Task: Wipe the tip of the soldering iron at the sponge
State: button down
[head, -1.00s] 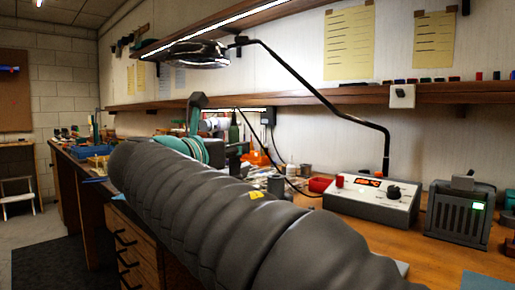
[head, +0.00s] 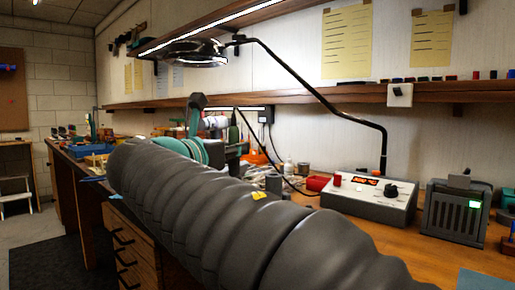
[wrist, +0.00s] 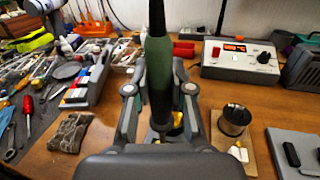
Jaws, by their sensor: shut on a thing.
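The soldering iron (wrist: 159,80) has a green handle with a black end. It stands roughly upright between the two fingers of my gripper (wrist: 160,97), which is shut on it in the wrist view. Its green handle (head: 233,132) also shows beyond my arm in the head view. The tip is hidden behind the gripper body. Something yellow (wrist: 177,119) shows just behind the fingers, mostly covered; I cannot tell if it is the sponge. A small white and yellow piece (wrist: 238,153) lies to the right of the gripper.
A dark spool (wrist: 234,121) stands on a wooden board right of the gripper. A soldering station (wrist: 237,60) is behind it, right. A crumpled grey-brown cloth-like piece (wrist: 70,132) lies left, with several tools beyond. A lamp (head: 195,52) hangs above the bench.

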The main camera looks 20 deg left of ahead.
jog(key=shift+s+d, duration=0.35)
jog(key=shift+d, duration=0.5)
dwell(1.1)
jog(key=shift+w+a, duration=0.25)
jog(key=shift+a, duration=0.3)
jog(key=shift+w+a, duration=0.2)
jog(key=shift+a, duration=0.35)
dwell(1.6)
jog(key=shift+s+d, duration=0.25)
jog(key=shift+d, duration=0.3)
jog(key=shift+s+d, duration=0.2)
jog(key=shift+d, duration=0.35)
dwell(1.7)
jog(key=shift+r, duration=0.1)
